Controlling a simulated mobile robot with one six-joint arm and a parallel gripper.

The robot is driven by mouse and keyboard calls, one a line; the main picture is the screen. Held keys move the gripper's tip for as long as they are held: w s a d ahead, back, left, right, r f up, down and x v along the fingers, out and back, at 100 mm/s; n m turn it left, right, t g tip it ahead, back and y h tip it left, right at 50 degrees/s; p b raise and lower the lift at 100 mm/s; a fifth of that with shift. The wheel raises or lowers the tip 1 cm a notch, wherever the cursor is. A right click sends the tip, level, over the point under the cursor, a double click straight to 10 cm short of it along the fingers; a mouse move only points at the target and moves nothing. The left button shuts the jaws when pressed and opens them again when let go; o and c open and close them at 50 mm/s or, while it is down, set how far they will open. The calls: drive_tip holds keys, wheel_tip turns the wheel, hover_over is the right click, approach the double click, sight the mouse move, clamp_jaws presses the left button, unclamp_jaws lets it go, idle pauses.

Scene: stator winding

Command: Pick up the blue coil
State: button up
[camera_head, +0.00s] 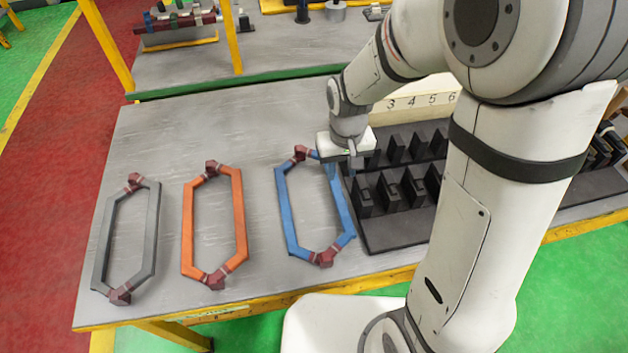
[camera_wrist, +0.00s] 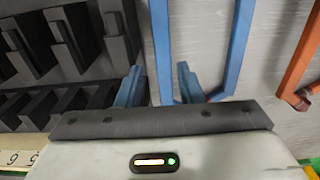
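The blue coil (camera_head: 287,213) is a long six-sided ring with dark red wrapped ends. It lies flat on the grey table, rightmost of three coils. My gripper (camera_head: 343,170) is at its upper right side, hiding a small part of it. In the wrist view, one long side of the blue coil (camera_wrist: 161,45) runs between the two spread fingers of my gripper (camera_wrist: 158,86). The fingers are apart and hold nothing. I cannot tell how far above the coil the fingertips are.
An orange coil (camera_head: 240,215) and a grey coil (camera_head: 152,225) lie to the left on the table (camera_head: 125,160). A black rack with upright blocks (camera_head: 385,235) stands close at the right of the blue coil. A numbered pale board (camera_head: 412,97) is behind it.

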sight(338, 190)
drive_tip(key=shift+w+a+f+p, duration=0.1)
drive_tip(key=shift+f+p, duration=0.3)
drive_tip(key=shift+f, duration=1.65)
drive_tip(key=shift+w+a+f+p, duration=0.1)
drive_tip(key=shift+f+p, duration=0.25)
drive_tip(key=shift+f, duration=1.7)
drive_tip(key=shift+c, duration=0.2)
clamp_jaws()
